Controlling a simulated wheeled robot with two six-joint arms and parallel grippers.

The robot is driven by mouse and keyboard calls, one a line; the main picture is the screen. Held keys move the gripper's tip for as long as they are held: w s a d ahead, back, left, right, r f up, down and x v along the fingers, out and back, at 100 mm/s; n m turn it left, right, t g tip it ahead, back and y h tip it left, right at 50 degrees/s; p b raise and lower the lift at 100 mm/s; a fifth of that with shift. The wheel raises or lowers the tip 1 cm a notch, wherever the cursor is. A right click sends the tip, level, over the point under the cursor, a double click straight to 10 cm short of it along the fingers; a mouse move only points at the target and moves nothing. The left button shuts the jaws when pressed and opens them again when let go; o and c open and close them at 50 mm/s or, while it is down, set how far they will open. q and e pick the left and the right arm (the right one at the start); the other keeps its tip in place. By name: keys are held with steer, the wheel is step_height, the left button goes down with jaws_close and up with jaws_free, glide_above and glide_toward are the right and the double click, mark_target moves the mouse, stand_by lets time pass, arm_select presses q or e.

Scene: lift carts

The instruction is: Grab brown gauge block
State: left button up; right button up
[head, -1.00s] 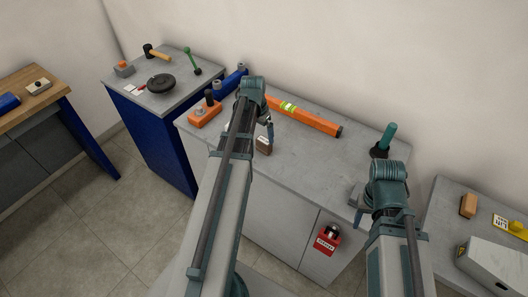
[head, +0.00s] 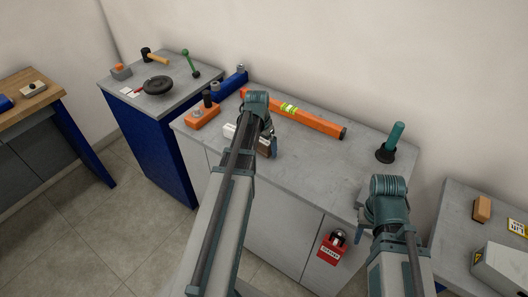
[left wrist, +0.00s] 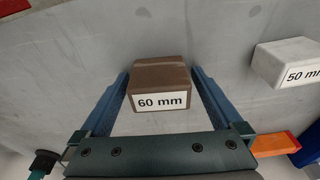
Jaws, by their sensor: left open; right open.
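The brown gauge block (left wrist: 160,82), labelled "60 mm", sits on the grey worktop in the left wrist view. My left gripper (left wrist: 160,95) is open, with one blue finger on each side of the block. Its fingers reach beside the block; whether they touch it cannot be told. In the head view the brown block (head: 264,147) is partly hidden by my left gripper (head: 266,141), which is low over the worktop. My right gripper (head: 363,212) is at the worktop's front right edge, mostly hidden by its wrist, and holds nothing visible.
A white "50 mm" block (left wrist: 287,62) lies close to the brown one. An orange spirit level (head: 308,118) lies behind, an orange tool (head: 203,116) to the left, and a teal-handled plunger-like tool (head: 392,143) to the right. The middle right of the worktop (head: 320,165) is clear.

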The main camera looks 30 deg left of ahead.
mark_target(266, 142)
arm_select(q)
steer(key=shift+r, duration=0.1)
jaws_close()
stand_by(0.4)
steer(key=shift+r+p, duration=0.8)
steer(key=shift+p, duration=0.1)
steer(key=shift+s+d+r+p, duration=0.1)
steer(key=shift+d+r+p, duration=0.1)
steer(key=shift+r+p, duration=0.4)
steer(key=shift+s+d+r+p, duration=0.1)
steer(key=shift+d+r+p, duration=0.05)
steer(key=shift+r+p, duration=0.4)
steer(key=s+d, duration=0.1)
steer(key=d, duration=0.3)
steer(key=s+d, duration=0.2)
steer(key=d, duration=0.3)
steer(key=s+d+r+p, duration=0.1)
steer(key=s+d, duration=0.1)
steer(key=d, duration=0.3)
steer(key=shift+s+d, duration=0.15)
